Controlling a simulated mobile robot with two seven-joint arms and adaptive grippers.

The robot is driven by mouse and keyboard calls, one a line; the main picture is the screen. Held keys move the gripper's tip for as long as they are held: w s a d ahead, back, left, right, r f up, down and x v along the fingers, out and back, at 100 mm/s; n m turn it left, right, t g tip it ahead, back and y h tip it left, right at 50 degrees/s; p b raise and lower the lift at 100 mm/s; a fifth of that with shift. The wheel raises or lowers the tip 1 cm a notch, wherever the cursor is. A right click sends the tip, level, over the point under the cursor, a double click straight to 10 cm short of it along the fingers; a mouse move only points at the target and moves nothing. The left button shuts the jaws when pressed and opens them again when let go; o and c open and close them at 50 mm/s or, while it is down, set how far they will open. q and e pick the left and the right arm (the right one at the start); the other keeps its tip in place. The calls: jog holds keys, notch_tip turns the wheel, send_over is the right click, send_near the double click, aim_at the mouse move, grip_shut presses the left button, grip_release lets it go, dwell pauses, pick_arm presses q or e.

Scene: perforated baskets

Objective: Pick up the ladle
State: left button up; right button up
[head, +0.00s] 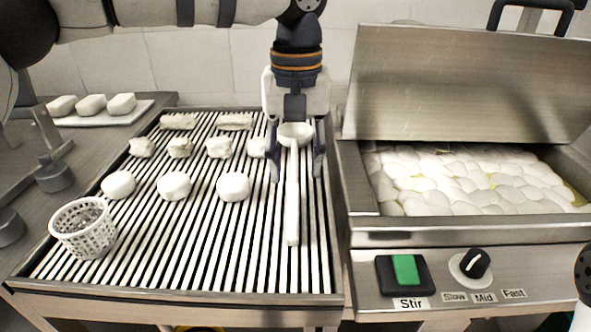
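A white ladle (292,205) lies on the slatted rack in the head view, near the rack's right side. Its round bowl (295,130) is at the far end and its straight handle points toward the front. My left gripper (296,168) points down over the bowl end. Its two dark fingers are spread, one on each side of the ladle, with gaps showing between them and the handle. I cannot tell its exact height above the rack. My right gripper is not in view.
A white perforated basket (84,229) stands at the rack's front left. Several white pieces (173,186) lie in rows on the rack (185,265). A steel fryer (440,233) with a raised lid (460,85) stands close on the right. A white tray (105,117) is at back left.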

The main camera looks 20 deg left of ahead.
aim_at(294, 194)
pick_arm(q)
jog(key=f, duration=0.6)
jog(key=shift+w+a+f, duration=0.15)
jog(key=shift+a, duration=0.1)
grip_shut()
